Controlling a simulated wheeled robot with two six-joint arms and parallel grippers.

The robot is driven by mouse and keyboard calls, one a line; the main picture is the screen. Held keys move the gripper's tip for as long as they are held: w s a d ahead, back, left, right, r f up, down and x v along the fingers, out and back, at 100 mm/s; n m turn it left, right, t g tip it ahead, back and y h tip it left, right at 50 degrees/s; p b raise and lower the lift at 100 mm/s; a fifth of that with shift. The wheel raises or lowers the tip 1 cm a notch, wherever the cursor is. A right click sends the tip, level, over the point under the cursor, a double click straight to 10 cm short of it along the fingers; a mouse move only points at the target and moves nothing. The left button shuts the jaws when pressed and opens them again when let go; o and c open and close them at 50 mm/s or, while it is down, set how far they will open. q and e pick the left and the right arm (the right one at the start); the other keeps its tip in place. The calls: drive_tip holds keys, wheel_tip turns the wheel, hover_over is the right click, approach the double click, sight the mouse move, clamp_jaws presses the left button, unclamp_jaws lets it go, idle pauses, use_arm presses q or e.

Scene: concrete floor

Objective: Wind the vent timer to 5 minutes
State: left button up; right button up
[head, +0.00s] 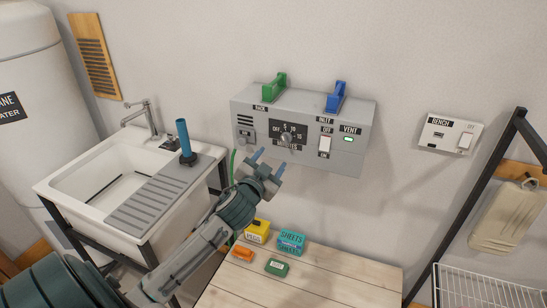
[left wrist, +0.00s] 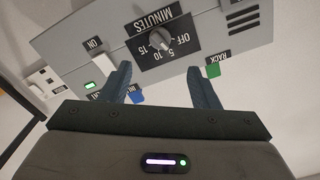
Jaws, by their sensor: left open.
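The vent timer knob (head: 289,138) is a grey dial on a black plate marked OFF, 5, 10, 15 and MINUTES, on the grey wall box (head: 240,107). In the left wrist view the knob (left wrist: 160,40) appears upside down, just beyond and between the fingertips; its exact setting is hard to read. My left gripper (head: 269,163) is below and slightly left of the knob in the head view. Its blue-grey fingers are apart and empty, and they also show in the left wrist view (left wrist: 160,73). My right gripper is out of view.
Green (head: 275,86) and blue (head: 337,97) levers top the box. A white rocker switch (head: 324,146) and lit green VENT lamp (head: 348,139) are right of the knob. Small boxes lie on the wooden table (head: 330,280) below. A sink (head: 100,185) stands left.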

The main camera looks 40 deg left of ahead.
sight(284, 140)
use_arm(q)
drive_tip(key=w+n, duration=0.2)
drive_tip(key=w, duration=0.1)
drive_tip(key=w+a+n+p, duration=0.1)
drive_tip(key=w, duration=0.2)
drive_tip(key=w+a+n+p, duration=0.1)
drive_tip(key=w+n, duration=0.1)
drive_tip(key=w, duration=0.1)
drive_tip(key=shift+w+a+r+n, duration=0.1)
drive_tip(key=shift+w+a+n, duration=0.1)
drive_tip(key=shift+w+n, duration=0.15)
drive_tip(key=shift+w+a, duration=0.1)
drive_tip(key=shift+w, duration=0.35)
drive_tip(key=c, duration=1)
drive_tip(key=shift+o, duration=0.2)
